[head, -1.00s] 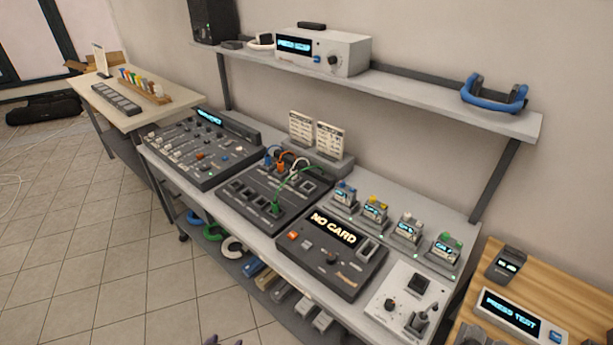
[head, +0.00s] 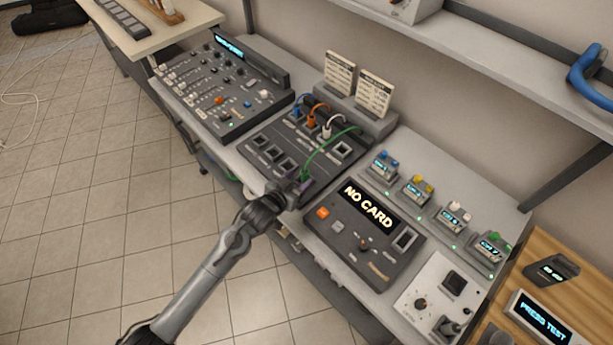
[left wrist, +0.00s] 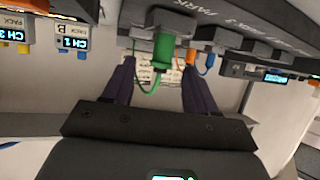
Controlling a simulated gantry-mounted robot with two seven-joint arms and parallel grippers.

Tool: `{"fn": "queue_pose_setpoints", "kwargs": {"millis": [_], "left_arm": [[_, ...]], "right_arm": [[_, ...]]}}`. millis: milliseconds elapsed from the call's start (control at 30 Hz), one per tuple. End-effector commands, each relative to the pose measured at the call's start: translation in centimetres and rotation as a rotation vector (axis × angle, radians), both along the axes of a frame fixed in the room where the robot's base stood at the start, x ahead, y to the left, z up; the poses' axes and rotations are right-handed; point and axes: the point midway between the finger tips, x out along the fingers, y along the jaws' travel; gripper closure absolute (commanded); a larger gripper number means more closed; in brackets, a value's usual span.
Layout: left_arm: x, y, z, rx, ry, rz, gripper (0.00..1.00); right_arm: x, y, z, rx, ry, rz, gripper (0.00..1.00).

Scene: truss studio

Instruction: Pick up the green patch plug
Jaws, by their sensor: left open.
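The green patch plug (head: 304,178) sits in a front socket of the dark patch panel (head: 262,139), with its green cable arching back to the panel's rear. In the left wrist view the green plug (left wrist: 163,48) hangs from the inverted panel, upright in its socket. My left gripper (head: 296,187) is at the panel's front edge, right by the plug. In the wrist view its two dark fingers (left wrist: 160,68) are open on either side of the plug, with gaps showing. My right gripper is not in view.
Blue (head: 297,112), orange (head: 311,121) and white (head: 327,132) plugs stand at the panel's rear, before two label cards (head: 340,73). A mixer (head: 215,92) lies to the left. The NO CARD unit (head: 346,238) lies close on the right.

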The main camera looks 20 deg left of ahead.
Motion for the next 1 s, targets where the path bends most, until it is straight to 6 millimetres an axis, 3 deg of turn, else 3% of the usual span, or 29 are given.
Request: {"fn": "queue_pose_setpoints", "kwargs": {"millis": [333,667,1000], "left_arm": [[2.2,-0.4,-0.9,0.000,0.001,0.000,0.43],[5.8,-1.0,-2.2,0.001,0.000,0.000,0.43],[6.2,-1.1,-2.3,0.001,0.000,0.000,0.43]], "right_arm": [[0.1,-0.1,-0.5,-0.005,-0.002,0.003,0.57],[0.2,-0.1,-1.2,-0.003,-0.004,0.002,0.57],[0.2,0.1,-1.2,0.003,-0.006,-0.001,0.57]]}}
